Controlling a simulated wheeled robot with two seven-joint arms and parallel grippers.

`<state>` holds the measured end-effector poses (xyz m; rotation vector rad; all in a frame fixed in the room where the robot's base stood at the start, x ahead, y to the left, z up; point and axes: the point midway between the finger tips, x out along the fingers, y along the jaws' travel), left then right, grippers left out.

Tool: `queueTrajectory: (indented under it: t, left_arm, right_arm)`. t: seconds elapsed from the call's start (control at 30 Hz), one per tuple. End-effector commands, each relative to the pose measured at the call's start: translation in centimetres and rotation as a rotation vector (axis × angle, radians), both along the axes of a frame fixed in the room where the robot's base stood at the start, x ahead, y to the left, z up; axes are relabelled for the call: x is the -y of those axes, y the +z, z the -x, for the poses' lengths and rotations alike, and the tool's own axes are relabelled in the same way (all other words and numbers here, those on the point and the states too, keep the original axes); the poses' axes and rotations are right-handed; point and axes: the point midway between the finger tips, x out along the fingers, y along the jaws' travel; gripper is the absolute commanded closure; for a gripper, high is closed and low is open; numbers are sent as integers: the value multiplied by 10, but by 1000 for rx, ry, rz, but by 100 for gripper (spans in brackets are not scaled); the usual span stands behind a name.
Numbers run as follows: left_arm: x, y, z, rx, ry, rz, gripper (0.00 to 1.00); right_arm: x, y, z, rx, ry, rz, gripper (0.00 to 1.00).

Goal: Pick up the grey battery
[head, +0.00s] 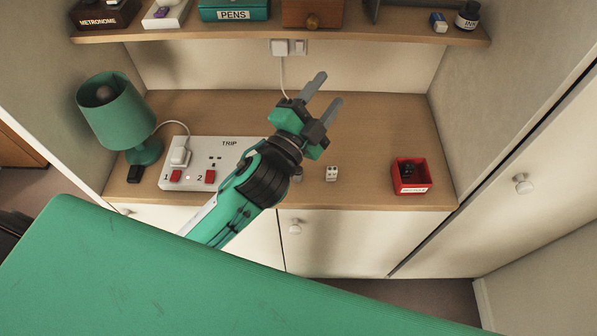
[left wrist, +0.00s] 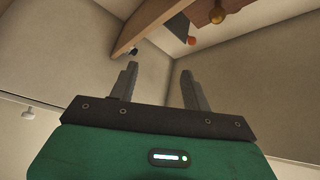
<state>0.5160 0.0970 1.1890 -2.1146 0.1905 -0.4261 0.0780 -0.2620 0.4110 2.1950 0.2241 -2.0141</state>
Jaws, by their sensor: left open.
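I cannot make out the grey battery for certain. A small greyish thing (head: 298,177) shows on the counter, partly hidden behind my left arm; it is too small to tell what it is. A small pale block with dark marks (head: 331,173) stands to its right. My left gripper (head: 325,95) is open and empty, above the back middle of the counter, its fingers pointing up and to the right. In the left wrist view the two fingers (left wrist: 157,75) are apart with nothing between them. My right gripper is not in view.
A white switch panel marked TRIP (head: 226,153) and a green lamp (head: 119,118) stand on the counter's left. A red bin (head: 411,176) with dark contents stands at the right. A loaded shelf (head: 370,36) overhangs the back. The counter's right part is mostly clear.

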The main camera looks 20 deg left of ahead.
Motion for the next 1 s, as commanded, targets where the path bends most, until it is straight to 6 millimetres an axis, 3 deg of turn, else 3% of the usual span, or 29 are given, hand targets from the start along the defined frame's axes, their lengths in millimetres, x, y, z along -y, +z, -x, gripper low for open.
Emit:
queueTrajectory:
  t: [0.03, 0.1, 0.27, 0.4, 0.57, 0.67, 0.77, 0.87, 1.0]
  left_arm:
    - [19, 24, 1, 132, -57, -73, 51]
    - [46, 51, 10, 310, -136, -175, 51]
    - [105, 85, 46, 708, -321, -427, 51]
    - [146, 82, 83, 1041, -493, -668, 51]
    - [171, 44, 116, 1388, -711, -963, 51]
    - [170, 8, 124, 1579, -866, -1158, 51]
    - [155, -31, 120, 1739, -1040, -1362, 51]
    - [127, -66, 105, 1861, -1236, -1574, 51]
    - [68, -101, 69, 1941, -1554, -1864, 51]
  right_arm:
    - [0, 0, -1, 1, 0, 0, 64]
    - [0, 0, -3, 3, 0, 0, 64]
    - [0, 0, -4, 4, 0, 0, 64]
    - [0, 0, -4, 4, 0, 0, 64]
    - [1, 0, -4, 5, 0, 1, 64]
    - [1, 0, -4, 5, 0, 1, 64]
    - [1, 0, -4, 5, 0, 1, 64]
    - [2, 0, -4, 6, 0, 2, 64]
    - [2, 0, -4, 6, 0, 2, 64]
